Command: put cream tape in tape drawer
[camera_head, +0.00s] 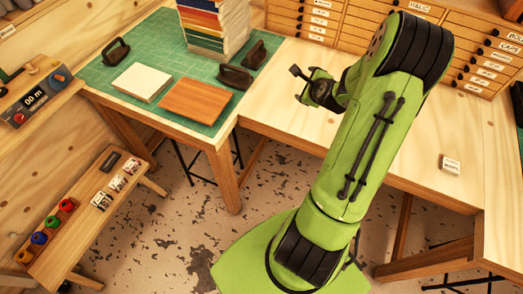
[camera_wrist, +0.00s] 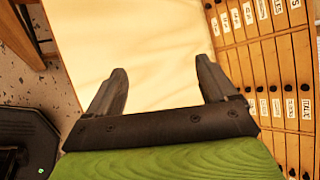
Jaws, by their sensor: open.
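My gripper (camera_head: 298,73) is open over the pale wooden bench by the drawers. In the wrist view its two fingers (camera_wrist: 161,68) stand apart with nothing between them, only bare bench top beyond. Drawer fronts (camera_head: 320,13) with white labels and dark knobs line the back of the bench; they also show at the right of the wrist view (camera_wrist: 262,70). All that I see look shut, and I cannot read which is the tape drawer. Several coloured rolls (camera_head: 38,238) sit on the low wooden bench at lower left. I cannot make out a cream tape among them.
A green cutting mat (camera_head: 118,62) on the left table holds a tall book stack (camera_head: 215,25), a white block (camera_head: 142,82), a brown board (camera_head: 195,101) and dark handled tools. A small white labelled block (camera_head: 450,165) lies on the right bench. The bench middle is clear.

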